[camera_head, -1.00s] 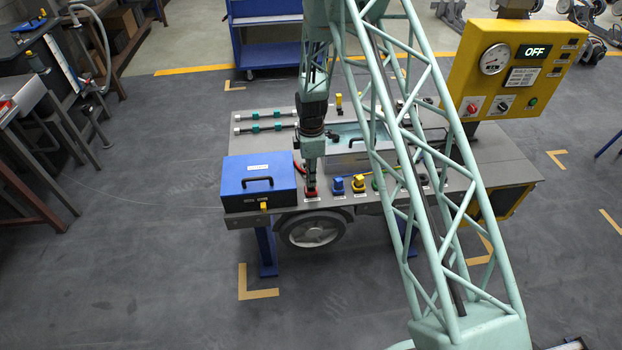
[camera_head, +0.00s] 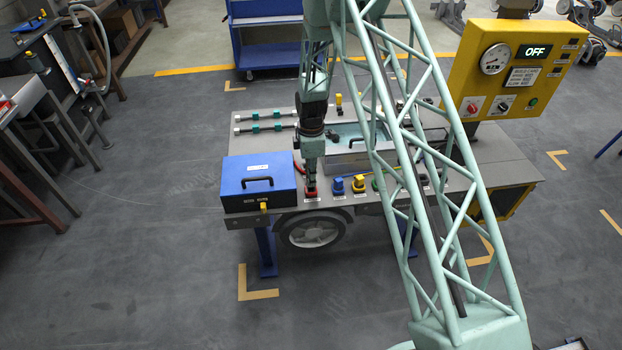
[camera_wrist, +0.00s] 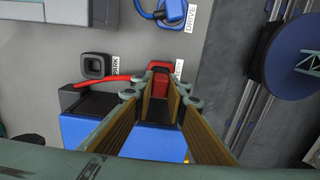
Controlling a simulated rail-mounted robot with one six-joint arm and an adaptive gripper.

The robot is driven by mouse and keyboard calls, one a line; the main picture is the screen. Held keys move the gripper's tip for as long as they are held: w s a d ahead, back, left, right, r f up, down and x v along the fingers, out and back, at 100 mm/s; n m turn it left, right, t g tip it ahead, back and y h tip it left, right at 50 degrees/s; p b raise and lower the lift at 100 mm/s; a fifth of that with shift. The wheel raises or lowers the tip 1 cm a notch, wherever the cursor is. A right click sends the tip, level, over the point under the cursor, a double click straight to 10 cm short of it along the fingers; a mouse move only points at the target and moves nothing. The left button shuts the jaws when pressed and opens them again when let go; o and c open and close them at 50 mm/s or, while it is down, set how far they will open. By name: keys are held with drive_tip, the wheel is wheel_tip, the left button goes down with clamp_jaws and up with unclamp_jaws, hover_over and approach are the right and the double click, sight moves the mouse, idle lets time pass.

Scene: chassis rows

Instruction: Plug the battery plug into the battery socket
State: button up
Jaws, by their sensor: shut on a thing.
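The red battery plug (camera_wrist: 160,72) is between the fingers of my gripper (camera_wrist: 160,95) in the wrist view. A red cable (camera_wrist: 100,82) runs from it to the left. In the head view my gripper (camera_head: 311,182) points down at the front edge of the bench, with red (camera_head: 311,192) at its tips. The plug is at a partly covered white label (camera_wrist: 179,70). The battery socket is hidden beneath the plug and fingers, so I cannot tell how deeply the plug sits.
An empty black PARK socket (camera_wrist: 95,65) and a blue plug (camera_wrist: 172,10) at the DRIVE label flank it. A blue box (camera_head: 258,182) stands close left on the bench (camera_head: 500,170). A yellow plug (camera_head: 358,183) is to the right. The yellow panel (camera_head: 520,65) reads OFF.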

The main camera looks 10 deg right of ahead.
drive_tip(key=shift+f+b, duration=0.75)
drive_tip(key=shift+f, duration=0.6)
idle(0.6)
drive_tip(key=o, duration=0.9)
drive_tip(key=shift+r, duration=0.2)
wheel_tip(320, 180, up, 10)
drive_tip(key=shift+r, duration=0.85)
drive_tip(key=shift+r, duration=0.1)
idle(0.4)
